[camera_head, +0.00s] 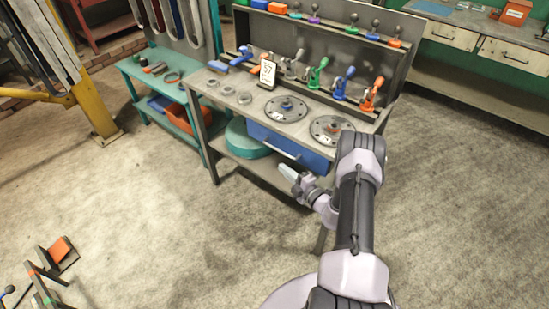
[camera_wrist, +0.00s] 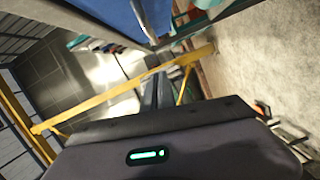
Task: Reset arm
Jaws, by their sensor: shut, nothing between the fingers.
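My gripper (camera_head: 290,174) is at the end of my folded arm, in front of the workbench (camera_head: 222,118) in the head view. It is shut and empty, with nothing at its fingertips. It hangs below the bench top, near the blue drawer (camera_head: 275,143). In the wrist view the dark body of my gripper fills the lower part, and the blue drawer (camera_wrist: 108,18) shows tilted at the top.
The bench holds two round flanged plates (camera_head: 286,108), a numbered card (camera_head: 267,74) and a row of coloured clamps (camera_head: 317,75). A teal side table (camera_head: 135,68) stands left. A yellow post (camera_head: 92,105) is farther left. Concrete floor (camera_head: 150,215) is open at front left.

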